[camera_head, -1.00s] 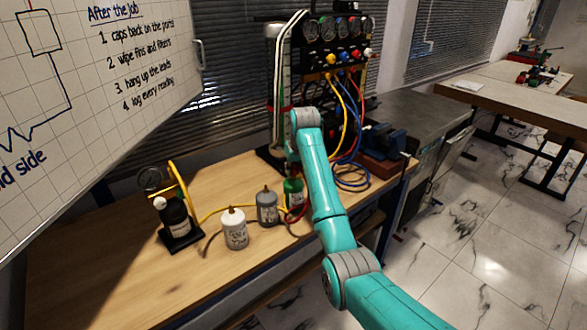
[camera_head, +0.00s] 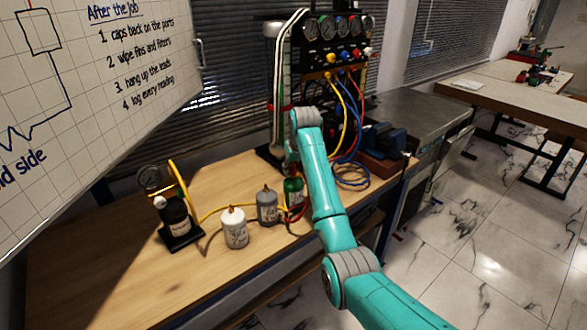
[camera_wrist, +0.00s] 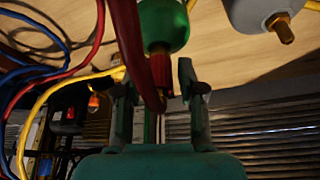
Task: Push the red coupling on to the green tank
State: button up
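The green tank (camera_head: 293,192) stands on the bench, partly hidden by my arm; it also shows at the top of the wrist view (camera_wrist: 163,25). The red coupling (camera_wrist: 160,70) is in line with the tank's brass fitting and appears to meet it; I cannot tell how firmly it is seated. A thick red hose (camera_wrist: 126,40) passes close in front of it. My gripper (camera_wrist: 154,74) has its fingers apart, one on each side of the coupling, with visible gaps. In the head view the gripper is hidden behind my arm.
A grey tank (camera_head: 267,207) and a white tank (camera_head: 235,229) stand left of the green tank. A black pump (camera_head: 176,218) with a gauge is farther left. The gauge panel (camera_head: 338,45) with hanging hoses is behind, with a blue vise (camera_head: 384,138) to the right.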

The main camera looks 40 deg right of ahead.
jog(key=shift+o, duration=0.3)
jog(key=o, duration=0.5)
jog(key=shift+r, duration=0.1)
jog(key=v, duration=1.2)
jog(key=shift+s, duration=0.1)
